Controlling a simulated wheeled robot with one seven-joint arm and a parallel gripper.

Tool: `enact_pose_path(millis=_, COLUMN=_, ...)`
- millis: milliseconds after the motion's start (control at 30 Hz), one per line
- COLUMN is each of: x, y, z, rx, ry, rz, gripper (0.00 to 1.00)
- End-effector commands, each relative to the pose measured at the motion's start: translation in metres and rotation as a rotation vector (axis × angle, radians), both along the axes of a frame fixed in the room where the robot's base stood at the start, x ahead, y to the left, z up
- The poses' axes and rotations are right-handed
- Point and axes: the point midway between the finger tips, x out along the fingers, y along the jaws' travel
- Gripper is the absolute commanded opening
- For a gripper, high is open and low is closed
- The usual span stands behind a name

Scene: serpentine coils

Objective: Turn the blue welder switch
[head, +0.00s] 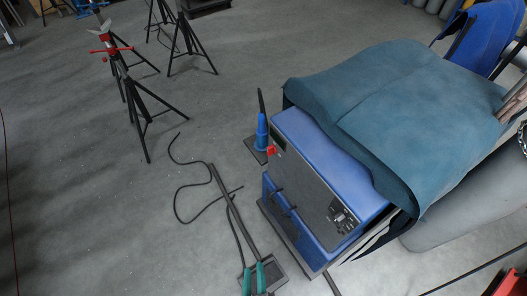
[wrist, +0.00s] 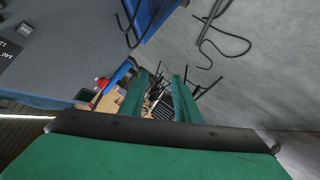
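The blue welder (head: 315,140) stands at the right in the head view, with a dark grey front panel (head: 300,187). A small red switch (head: 271,150) is at the panel's upper left edge. Dark controls (head: 343,217) sit at its lower right. In the wrist view the grey panel (wrist: 50,55) fills the upper left, and a small red part (wrist: 102,82), apparently the switch, shows left of the fingers. My green gripper (head: 254,277) is at the bottom of the head view, in front of the welder and apart from it. Its two fingers (wrist: 158,98) are spread and nothing is between them.
A teal cloth (head: 400,110) drapes over the welder's top. A blue torch-like item (head: 262,132) stands beside it. A black cable (head: 180,195) lies on the floor. Black tripod stands (head: 140,100) are at upper left. A grey cylinder (head: 465,205) lies at right. Floor left of the welder is mostly clear.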

Motion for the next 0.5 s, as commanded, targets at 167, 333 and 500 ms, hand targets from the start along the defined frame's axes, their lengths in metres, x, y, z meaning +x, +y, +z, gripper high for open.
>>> enact_pose_path(millis=167, x=0.044, y=0.005, z=-0.068, rx=-0.332, ry=0.106, rz=0.142, gripper=0.30)
enact_pose_path(millis=333, x=0.091, y=0.007, z=-0.113, rx=-0.664, ry=0.201, rz=0.272, gripper=0.30)
enact_pose_path(millis=500, x=0.144, y=0.007, z=-0.132, rx=-0.999, ry=0.292, rz=0.369, gripper=0.30)
